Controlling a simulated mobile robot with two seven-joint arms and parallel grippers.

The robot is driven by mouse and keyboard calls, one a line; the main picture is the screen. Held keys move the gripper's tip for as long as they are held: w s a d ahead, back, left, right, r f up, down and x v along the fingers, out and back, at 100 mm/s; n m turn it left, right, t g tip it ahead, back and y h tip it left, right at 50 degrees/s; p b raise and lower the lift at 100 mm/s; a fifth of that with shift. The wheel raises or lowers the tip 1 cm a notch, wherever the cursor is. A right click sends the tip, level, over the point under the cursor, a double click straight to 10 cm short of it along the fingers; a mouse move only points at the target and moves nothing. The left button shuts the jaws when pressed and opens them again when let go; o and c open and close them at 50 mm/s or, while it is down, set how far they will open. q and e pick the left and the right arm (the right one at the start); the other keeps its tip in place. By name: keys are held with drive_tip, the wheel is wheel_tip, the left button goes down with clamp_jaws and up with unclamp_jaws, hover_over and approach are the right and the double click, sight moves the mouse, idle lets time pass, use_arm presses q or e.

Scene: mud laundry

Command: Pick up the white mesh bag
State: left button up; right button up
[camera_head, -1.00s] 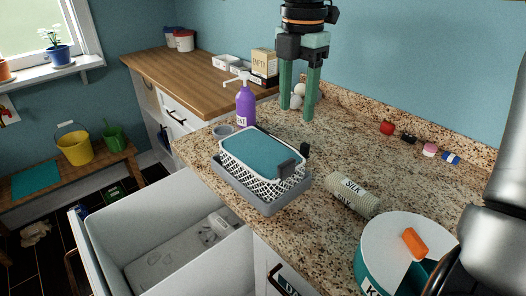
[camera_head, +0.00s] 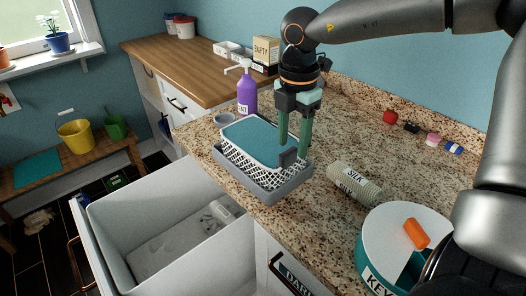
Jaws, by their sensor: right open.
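The white mesh bag (camera_head: 240,171) has a teal top (camera_head: 253,138) and sits in a grey tray (camera_head: 262,194) at the counter's front edge. A dark grey tab (camera_head: 288,159) stands up at its right end. My right gripper (camera_head: 294,152) points down at that end, its two green fingers apart and empty-looking. The fingertips are at about the height of the tab, which hides the lower end of one finger. I cannot tell whether the fingers straddle the tab or touch it. My left gripper is not in view.
A purple pump bottle (camera_head: 246,96) stands behind the bag. A roll labelled SILK (camera_head: 354,184) and a round teal-and-white container (camera_head: 385,237) lie to the right. An open white drawer (camera_head: 112,242) is below the counter. Small items line the back wall.

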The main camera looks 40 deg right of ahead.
drive_tip(key=shift+f, duration=0.5)
clamp_jaws()
drive_tip(key=shift+r, duration=0.1)
idle(1.0)
